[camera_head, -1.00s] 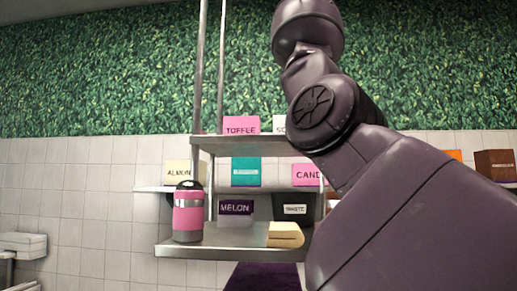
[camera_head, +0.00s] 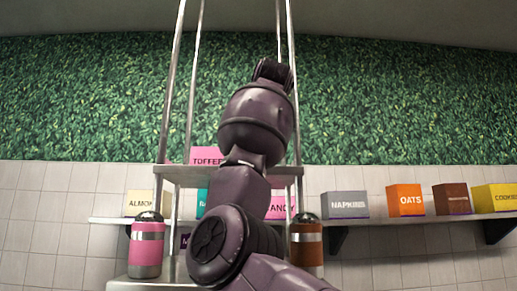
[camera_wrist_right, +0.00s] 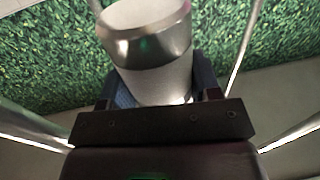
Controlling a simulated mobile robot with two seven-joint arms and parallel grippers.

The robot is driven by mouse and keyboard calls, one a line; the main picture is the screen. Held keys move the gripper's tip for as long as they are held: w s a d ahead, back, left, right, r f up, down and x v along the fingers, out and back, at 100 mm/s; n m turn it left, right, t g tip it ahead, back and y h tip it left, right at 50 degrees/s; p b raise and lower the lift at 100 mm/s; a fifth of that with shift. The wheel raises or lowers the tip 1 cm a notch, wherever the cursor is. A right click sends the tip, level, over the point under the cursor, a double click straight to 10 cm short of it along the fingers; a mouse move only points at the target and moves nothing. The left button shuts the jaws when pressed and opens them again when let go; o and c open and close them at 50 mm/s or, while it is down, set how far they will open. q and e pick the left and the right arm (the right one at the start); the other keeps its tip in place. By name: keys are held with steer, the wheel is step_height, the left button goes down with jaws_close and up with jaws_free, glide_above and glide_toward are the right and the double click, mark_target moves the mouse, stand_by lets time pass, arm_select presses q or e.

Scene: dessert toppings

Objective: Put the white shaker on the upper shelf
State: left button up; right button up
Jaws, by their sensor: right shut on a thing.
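The white shaker (camera_wrist_right: 155,78), with a metallic band and pale end, is between the fingers of my right gripper (camera_wrist_right: 160,92) in the right wrist view. In the head view my right arm rises in front of the shelf stand, and the right gripper (camera_head: 272,72) is high above the upper shelf (camera_head: 171,175). The shaker itself is hidden there behind my arm. My arm covers the middle of the upper shelf; its left and right ends show. My left gripper is not in view.
A pink shaker (camera_head: 147,248) and a brown shaker (camera_head: 306,246) stand on the lower shelf (camera_head: 128,285). A pink toffee box (camera_head: 205,155) is behind the upper shelf's left part. Metal posts (camera_head: 174,90) rise at both sides. A wall shelf (camera_head: 365,224) holds several boxes.

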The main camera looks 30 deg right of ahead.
step_height(320, 180, down, 5)
steer(key=shift+f, duration=2.3)
steer(key=shift+f+b, duration=0.1)
steer(key=shift+b, duration=0.2)
steer(key=shift+f, duration=0.15)
steer(key=o, duration=1)
steer(key=shift+c, duration=0.2)
